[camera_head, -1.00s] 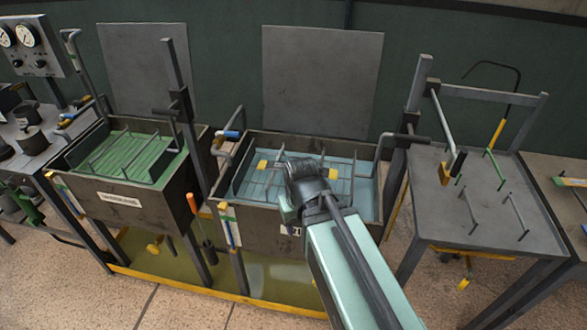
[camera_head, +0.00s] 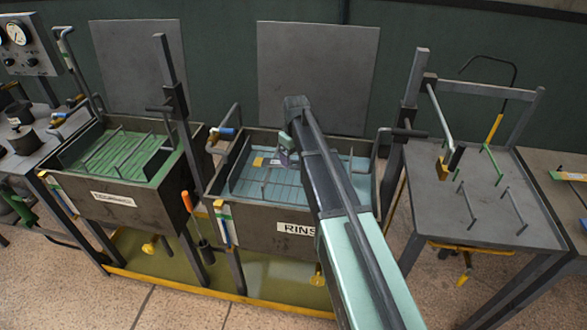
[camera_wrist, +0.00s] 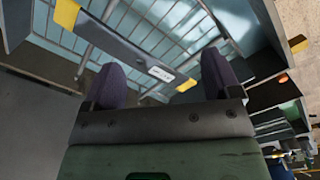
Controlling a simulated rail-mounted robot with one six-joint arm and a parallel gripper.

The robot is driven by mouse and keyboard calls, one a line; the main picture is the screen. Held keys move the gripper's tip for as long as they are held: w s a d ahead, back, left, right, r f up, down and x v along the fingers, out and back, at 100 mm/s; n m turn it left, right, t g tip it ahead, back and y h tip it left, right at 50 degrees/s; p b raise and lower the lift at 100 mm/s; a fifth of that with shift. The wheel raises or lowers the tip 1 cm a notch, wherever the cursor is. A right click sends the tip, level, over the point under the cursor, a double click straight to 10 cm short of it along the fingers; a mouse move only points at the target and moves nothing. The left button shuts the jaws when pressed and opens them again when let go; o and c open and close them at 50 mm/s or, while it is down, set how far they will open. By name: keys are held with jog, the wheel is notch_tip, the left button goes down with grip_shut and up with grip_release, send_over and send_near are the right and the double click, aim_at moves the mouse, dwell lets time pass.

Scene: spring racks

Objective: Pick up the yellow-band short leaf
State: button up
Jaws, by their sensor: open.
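The yellow-band short leaf (camera_wrist: 130,52) is a flat grey bar with a white label in the middle and a yellow band near each end. It lies over wire rods in the rinse tank; in the head view one yellow band (camera_head: 258,161) shows, and my arm hides the far part. In the wrist view the leaf runs slantwise beyond and between the two purple fingers of my gripper (camera_wrist: 163,72). The fingers are apart, with the label in the gap. I cannot tell how far below the fingertips the leaf is.
The rinse tank (camera_head: 262,212) has raised walls, and a wire rack (camera_wrist: 150,22) stands inside it. A tank with green liquid (camera_head: 130,203) stands to the left. A grey table (camera_head: 475,215) with several upright pegs and a hanging hook is on the right.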

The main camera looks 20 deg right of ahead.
jog(key=w+d+n, duration=0.2)
jog(key=w+n, duration=0.6)
jog(key=w, duration=0.1)
jog(key=f+b, duration=1.1)
jog(key=shift+s+f, duration=0.15)
jog(key=shift+s, duration=0.05)
jog(key=shift+r, duration=0.25)
jog(key=c, duration=1.4)
notch_tip(320, 180, up, 20)
jog(key=p, duration=2.1)
jog(key=b, duration=0.7)
send_over(294, 164)
notch_tip(294, 164, down, 6)
jog(key=shift+w+f, duration=0.1)
jog(key=shift+f, duration=0.15)
